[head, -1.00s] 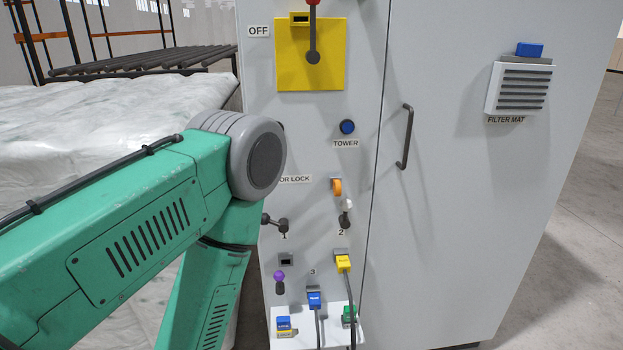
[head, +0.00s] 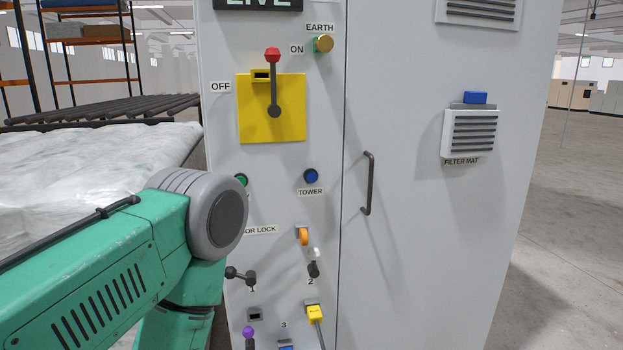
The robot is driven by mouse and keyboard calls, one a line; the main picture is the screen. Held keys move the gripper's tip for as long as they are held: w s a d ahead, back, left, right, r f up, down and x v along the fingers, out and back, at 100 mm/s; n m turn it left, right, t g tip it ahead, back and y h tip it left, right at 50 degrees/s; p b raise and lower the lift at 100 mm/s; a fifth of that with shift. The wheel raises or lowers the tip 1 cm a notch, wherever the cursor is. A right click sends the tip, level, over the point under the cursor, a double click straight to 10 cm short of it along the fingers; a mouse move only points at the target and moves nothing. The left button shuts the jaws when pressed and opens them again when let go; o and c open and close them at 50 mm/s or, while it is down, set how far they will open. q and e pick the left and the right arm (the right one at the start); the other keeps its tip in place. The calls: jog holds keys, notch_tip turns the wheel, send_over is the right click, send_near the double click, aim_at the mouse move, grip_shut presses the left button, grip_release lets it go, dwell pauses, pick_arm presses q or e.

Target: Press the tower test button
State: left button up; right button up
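The blue tower button (head: 311,176) sits on the front of the grey cabinet (head: 400,270), above a label reading TOWER. Nothing touches it or covers it. My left arm comes in from the lower left, with its grey elbow joint left of the button and in front of the cabinet's left edge. The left gripper is out of the picture. My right arm and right gripper are not in view.
A green button (head: 241,180) shows just above my elbow. A yellow switch plate (head: 288,120) with a red-tipped lever (head: 272,58) is above. A door handle (head: 368,184) stands out to the right. Below are an orange part (head: 303,236), small levers and a yellow plug (head: 315,314).

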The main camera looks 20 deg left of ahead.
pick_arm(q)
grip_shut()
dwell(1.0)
